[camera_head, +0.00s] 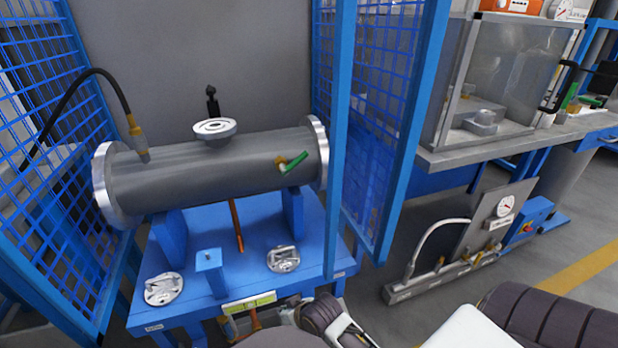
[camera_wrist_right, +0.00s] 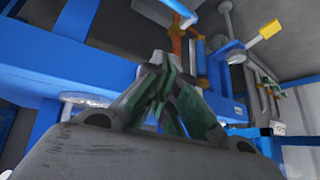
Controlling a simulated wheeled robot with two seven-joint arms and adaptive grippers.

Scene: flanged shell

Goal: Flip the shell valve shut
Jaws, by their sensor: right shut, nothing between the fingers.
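The shell (camera_head: 215,170) is a grey horizontal cylinder with a bright flange at each end, resting on blue supports. A valve with a green lever (camera_head: 294,162) sits on its front side near the right end. The lever slants up to the right from a brass-coloured body. My right gripper (camera_wrist_right: 158,62) shows in the right wrist view, with its dark fingers meeting at the tips and nothing between them. It is apart from the green lever, which I cannot make out in that view. My left gripper is in neither view.
The blue stand (camera_head: 220,235) carries two silver fittings (camera_head: 163,289) (camera_head: 284,259). Blue mesh panels (camera_head: 375,110) flank the shell, with a blue post close to its right end. A black hose (camera_head: 100,80) reaches its left top. A gauge panel (camera_head: 495,215) stands on the floor at right.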

